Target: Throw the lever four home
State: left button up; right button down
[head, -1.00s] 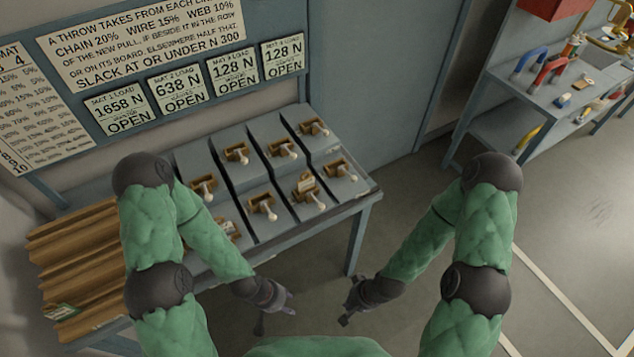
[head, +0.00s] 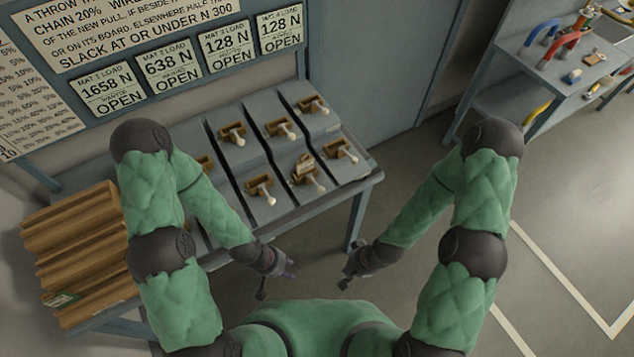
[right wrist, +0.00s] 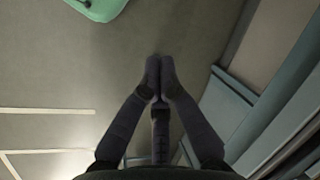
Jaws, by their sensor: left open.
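Several levers with pale handles in brown brackets stand on a grey stepped bench (head: 282,95) in the head view. The far right column has a back lever (head: 313,105) and a front lever (head: 342,150). A tag hangs on a front lever (head: 308,170) one column left. Lever numbers are not readable, so I cannot tell which is lever four. My left gripper (head: 277,275) is open and empty in front of the bench. My right gripper (head: 348,273) is apart from the bench; its fingertips meet, empty, in the right wrist view (right wrist: 160,66).
Other load signs, including one reading 1658 N (head: 115,87), hang behind the bench. Brown ridged boards (head: 75,240) lie at its left end, and my left arm hides some levers. A side table (head: 575,75) with tools stands at the far right. Floor right of the bench is clear.

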jog(key=shift+w, duration=0.1)
dwell(0.5)
jog(key=n+h+p, duration=0.5)
jog(key=n, duration=1.5)
send_near(320, 188)
jog(key=shift+w+r, duration=0.2)
jog(key=shift+f, duration=0.1)
jog(key=f+b, duration=0.1)
jog(key=f, duration=0.1)
jog(key=f+b, duration=0.4)
jog(key=f, duration=0.1)
jog(key=shift+d, duration=0.3)
jog(key=shift+b, duration=0.3)
